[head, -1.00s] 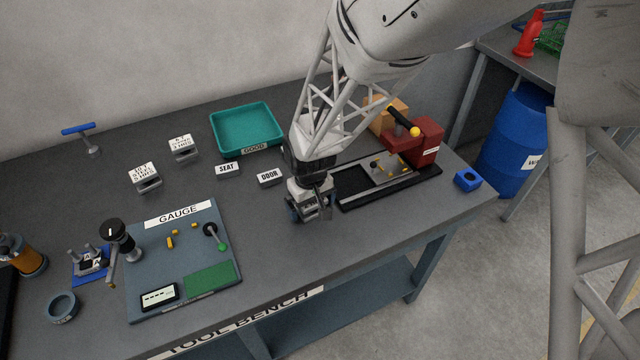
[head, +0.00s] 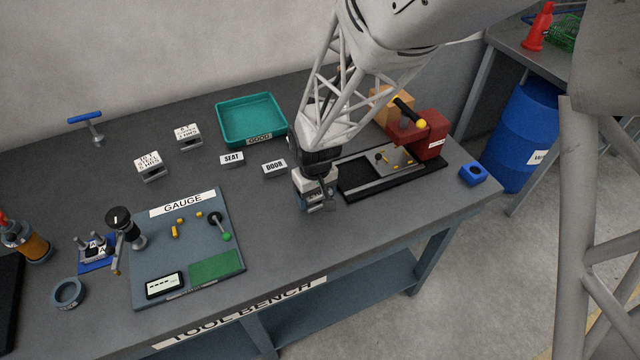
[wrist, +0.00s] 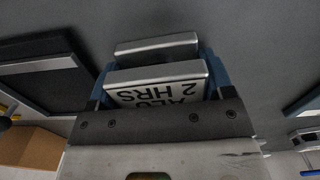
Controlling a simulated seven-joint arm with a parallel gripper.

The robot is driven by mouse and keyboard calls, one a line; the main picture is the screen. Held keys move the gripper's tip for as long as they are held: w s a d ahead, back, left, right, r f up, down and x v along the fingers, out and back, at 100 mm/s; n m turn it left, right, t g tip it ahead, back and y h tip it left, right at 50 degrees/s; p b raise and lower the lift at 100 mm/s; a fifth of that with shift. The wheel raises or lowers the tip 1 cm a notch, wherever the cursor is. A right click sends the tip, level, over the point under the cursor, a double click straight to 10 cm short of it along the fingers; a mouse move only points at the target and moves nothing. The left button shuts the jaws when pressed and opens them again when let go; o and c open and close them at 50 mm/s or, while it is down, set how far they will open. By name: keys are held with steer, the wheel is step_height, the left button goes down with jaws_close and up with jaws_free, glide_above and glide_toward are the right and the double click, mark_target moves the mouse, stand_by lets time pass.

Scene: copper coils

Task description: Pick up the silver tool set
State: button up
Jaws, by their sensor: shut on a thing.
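My gripper (wrist: 152,85) is shut on the silver tool set (wrist: 155,72). In the wrist view this is a pale metal piece with two parallel plates, between blue fingers. Its label reads upside down, with "ALU" and "2 HRS" showing; the rest is hidden behind the gripper body. In the head view my gripper (head: 318,200) points down over the bench, right of the gauge board and in front of the DOOR sign. The tool set is mostly hidden there by the gripper, and I cannot tell whether it touches the bench.
Two similar labelled blocks (head: 149,166) (head: 187,137) stand left of the teal tray (head: 250,143). The DOOR sign (head: 274,167) and SEAT sign (head: 232,159) are close behind my gripper. The black-framed red machine (head: 432,140) is to the right. Bare bench lies in front.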

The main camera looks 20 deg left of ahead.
steer(key=shift+r, duration=0.2)
steer(key=shift+r, duration=1.45)
steer(key=shift+s+d+r, duration=0.2)
steer(key=shift+s, duration=0.05)
steer(key=s+d, duration=0.3)
steer(key=s, duration=0.1)
steer(key=s+d+r, duration=0.1)
steer(key=s+d, duration=0.2)
steer(key=s, duration=0.1)
steer(key=s+d, duration=0.3)
steer(key=d, duration=0.1)
steer(key=shift+s+r, duration=0.15)
steer(key=shift+s, duration=0.25)
steer(key=shift+w+a, duration=0.1)
steer(key=shift+a, duration=0.05)
